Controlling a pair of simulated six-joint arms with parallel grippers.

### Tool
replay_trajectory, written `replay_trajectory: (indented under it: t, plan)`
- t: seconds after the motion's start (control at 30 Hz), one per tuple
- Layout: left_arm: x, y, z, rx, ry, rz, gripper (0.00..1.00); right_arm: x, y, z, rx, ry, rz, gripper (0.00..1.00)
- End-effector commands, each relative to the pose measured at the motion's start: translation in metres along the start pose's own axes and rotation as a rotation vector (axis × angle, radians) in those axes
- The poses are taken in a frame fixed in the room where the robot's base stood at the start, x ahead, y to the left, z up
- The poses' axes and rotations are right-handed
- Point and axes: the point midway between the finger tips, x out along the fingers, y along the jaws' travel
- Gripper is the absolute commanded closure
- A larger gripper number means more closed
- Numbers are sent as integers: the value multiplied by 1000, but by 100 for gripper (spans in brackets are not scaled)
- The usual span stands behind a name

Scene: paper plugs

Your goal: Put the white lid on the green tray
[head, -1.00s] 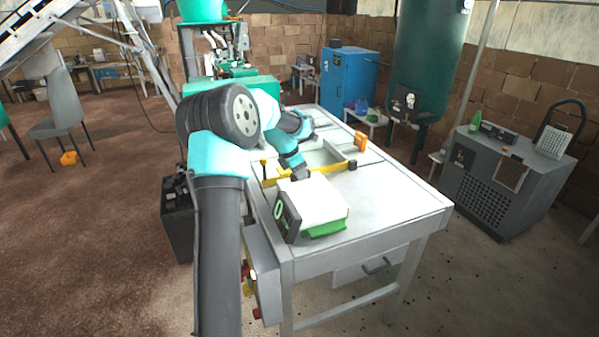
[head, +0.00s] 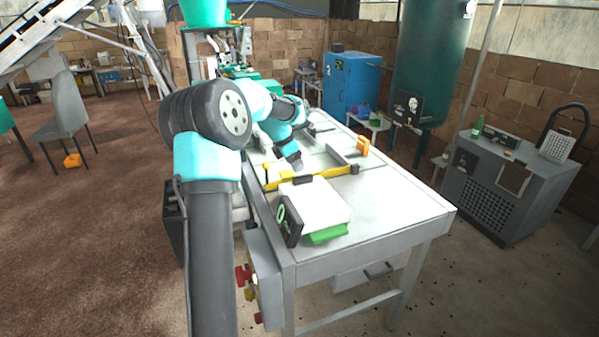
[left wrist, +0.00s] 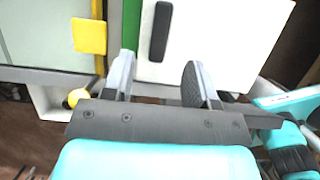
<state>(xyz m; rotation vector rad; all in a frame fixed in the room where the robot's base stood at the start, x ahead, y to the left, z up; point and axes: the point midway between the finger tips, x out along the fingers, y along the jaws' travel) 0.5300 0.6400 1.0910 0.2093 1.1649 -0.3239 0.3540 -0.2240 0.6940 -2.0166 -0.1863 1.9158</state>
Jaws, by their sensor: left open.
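The white lid (head: 316,198) lies flat on the green tray (head: 327,235), whose green side shows below the lid's near right edge. In the left wrist view the white lid (left wrist: 228,45) fills the right half, with a green strip (left wrist: 131,22) along its left edge. My left gripper (head: 298,166) is just behind the lid in the head view. In the left wrist view my left gripper (left wrist: 160,80) is open, its fingers spread over the lid's edge with nothing between them; contact cannot be told. My right gripper is not in view.
A dark display (head: 288,221) showing 0 stands at the lid's left side. A yellow bar (head: 325,174) runs behind the lid. An orange block (head: 362,146) sits at the back right. The table's right part (head: 405,205) is clear.

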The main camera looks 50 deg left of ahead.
Motion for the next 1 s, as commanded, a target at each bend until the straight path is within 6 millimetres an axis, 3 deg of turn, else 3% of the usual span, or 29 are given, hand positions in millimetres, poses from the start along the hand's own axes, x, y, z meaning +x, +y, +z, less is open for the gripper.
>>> replay_trajectory:
  t: [0.3, 0.5, 0.7, 1.0]
  plan:
    - [-64, 0, 0, 0, -2, 3, 47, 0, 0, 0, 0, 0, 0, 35]
    - [-95, 1, 0, 0, -2, 3, 47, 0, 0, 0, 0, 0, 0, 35]
    - [-108, 0, 0, 0, 0, 0, 47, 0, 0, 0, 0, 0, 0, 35]
    - [-108, 0, 0, 0, 0, 0, 47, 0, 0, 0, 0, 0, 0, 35]
